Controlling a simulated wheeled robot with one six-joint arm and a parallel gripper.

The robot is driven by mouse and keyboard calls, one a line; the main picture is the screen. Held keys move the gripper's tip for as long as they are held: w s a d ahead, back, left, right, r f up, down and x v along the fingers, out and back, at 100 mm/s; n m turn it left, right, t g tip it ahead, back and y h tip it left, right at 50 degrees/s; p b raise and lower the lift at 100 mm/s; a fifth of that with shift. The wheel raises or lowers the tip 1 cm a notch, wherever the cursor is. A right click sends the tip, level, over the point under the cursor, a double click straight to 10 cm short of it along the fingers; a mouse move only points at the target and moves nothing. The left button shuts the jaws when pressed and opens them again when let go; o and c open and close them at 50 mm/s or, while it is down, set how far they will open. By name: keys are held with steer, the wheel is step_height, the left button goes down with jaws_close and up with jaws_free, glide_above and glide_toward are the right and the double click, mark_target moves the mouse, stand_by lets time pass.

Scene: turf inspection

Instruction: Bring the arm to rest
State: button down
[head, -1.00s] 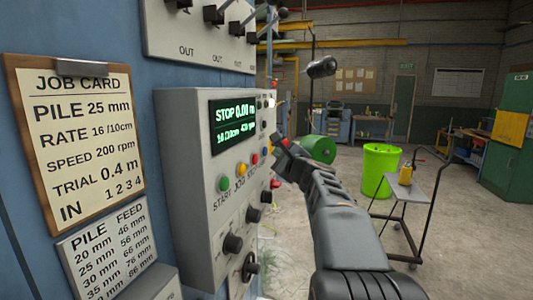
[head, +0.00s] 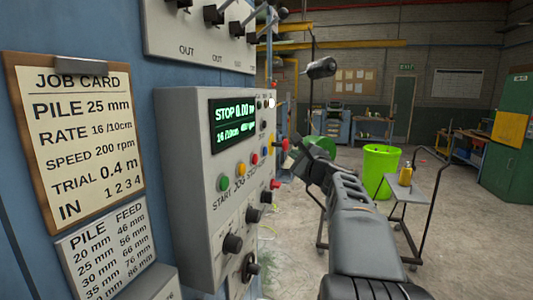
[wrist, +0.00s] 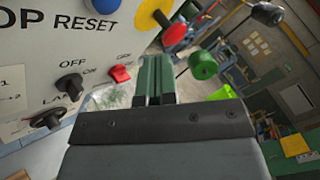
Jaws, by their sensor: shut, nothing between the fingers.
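My arm reaches forward from the bottom right of the head view, beside the grey control box (head: 185,190). My gripper (head: 287,150) is at the far end of the arm, just right of the box's front panel, seen small and partly hidden by my own arm. In the wrist view my gripper (wrist: 154,75) has its two fingers together, with nothing between them. The panel's red switch (wrist: 120,74) and black OFF knob (wrist: 70,86) lie left of the fingers in that view. The fingers look apart from the panel.
The box's display (head: 233,123) reads STOP. A job card (head: 85,145) hangs on the blue machine at left. A lime green bin (head: 380,170) and a small trolley (head: 408,187) with a yellow bottle (head: 405,175) stand right of my arm. Concrete floor lies open at right.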

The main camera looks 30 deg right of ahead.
stand_by(0.8)
steer(key=s+a+f+n+g+y, duration=0.25)
steer(key=a+f+n+g, duration=0.35)
steer(key=f, duration=0.4)
steer(key=s+a+f+n+g+y, duration=0.1)
steer(key=s+a+f+n+g, duration=0.2)
steer(key=a+f+n, duration=0.5)
steer(key=s+a+f+n+g+h, duration=0.2)
steer(key=s+a+f+n+g, duration=0.3)
steer(key=s+a+f+n, duration=0.6)
steer(key=s+a+n, duration=0.1)
steer(key=s+n, duration=0.1)
steer(key=s, duration=0.1)
steer(key=shift+s+a+g, duration=0.25)
steer(key=shift+s+g, duration=0.1)
steer(key=shift+g, duration=0.05)
